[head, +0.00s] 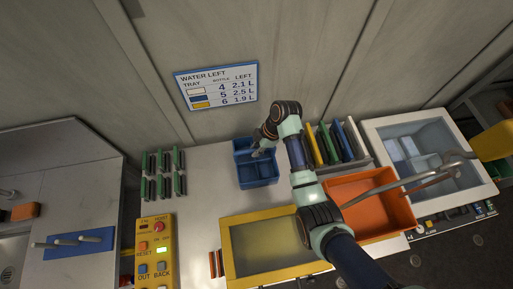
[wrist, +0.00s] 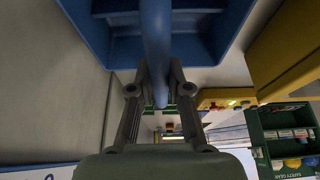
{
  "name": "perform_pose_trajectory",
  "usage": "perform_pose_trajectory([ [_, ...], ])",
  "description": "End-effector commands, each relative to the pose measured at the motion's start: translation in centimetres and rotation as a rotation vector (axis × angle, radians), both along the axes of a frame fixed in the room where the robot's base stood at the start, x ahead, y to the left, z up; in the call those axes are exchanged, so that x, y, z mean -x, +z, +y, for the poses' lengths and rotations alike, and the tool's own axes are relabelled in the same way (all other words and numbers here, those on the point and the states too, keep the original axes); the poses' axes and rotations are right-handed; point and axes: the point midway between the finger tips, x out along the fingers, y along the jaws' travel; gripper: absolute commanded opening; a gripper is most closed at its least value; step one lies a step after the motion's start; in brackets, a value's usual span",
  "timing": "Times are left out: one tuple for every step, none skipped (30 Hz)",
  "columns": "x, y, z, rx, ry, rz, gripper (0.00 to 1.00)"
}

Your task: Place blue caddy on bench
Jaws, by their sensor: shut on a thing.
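The blue caddy (head: 258,174) is an open box with compartments and a bar handle. In the head view it is over the pale bench (head: 205,190), near the back wall; I cannot tell whether it touches the surface. My gripper (head: 260,152) reaches it from behind and is shut on its handle. In the wrist view the blue handle (wrist: 157,45) runs between my two fingers (wrist: 158,78), with the caddy's compartments (wrist: 112,22) above. My arm hides part of the bench to the right.
Green-and-black upright pieces (head: 163,175) stand left of the caddy, and a yellow control box (head: 154,250) is in front of them. A yellow-framed tray (head: 262,245), an orange bin (head: 370,200), a rack of coloured plates (head: 335,143) and a white-framed basin (head: 385,125) crowd the right.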

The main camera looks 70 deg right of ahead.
Motion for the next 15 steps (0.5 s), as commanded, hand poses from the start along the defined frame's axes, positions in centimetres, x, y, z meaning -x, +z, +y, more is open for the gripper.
perform_pose_trajectory([
  [-0.01, -0.22, -0.02, 0.000, 0.000, 0.000, 0.00],
  [0.01, -0.17, 0.01, -0.001, 0.000, 0.000, 0.22],
  [0.01, -0.15, 0.02, -0.001, 0.000, 0.000, 0.29],
  [0.01, -0.14, 0.01, -0.001, 0.000, 0.000, 0.34],
  [0.01, -0.14, 0.01, -0.001, 0.000, 0.000, 0.39],
  [0.01, -0.14, 0.02, -0.001, 0.000, 0.000, 0.42],
  [0.01, -0.14, 0.02, -0.001, 0.000, 0.000, 0.42],
  [0.01, -0.14, 0.02, -0.001, 0.000, 0.000, 0.42],
  [0.01, -0.13, 0.02, -0.001, 0.000, 0.000, 0.42],
  [0.01, -0.13, 0.02, -0.001, 0.000, 0.000, 0.42],
  [0.01, -0.13, 0.02, -0.001, 0.000, 0.000, 0.42],
  [0.01, -0.13, 0.02, -0.001, 0.000, 0.000, 0.42],
  [0.01, -0.12, 0.01, 0.000, 0.000, 0.000, 0.42],
  [0.01, -0.04, 0.01, 0.000, 0.000, 0.000, 0.42],
  [0.00, 0.18, 0.00, 0.000, 0.000, 0.000, 0.42],
])
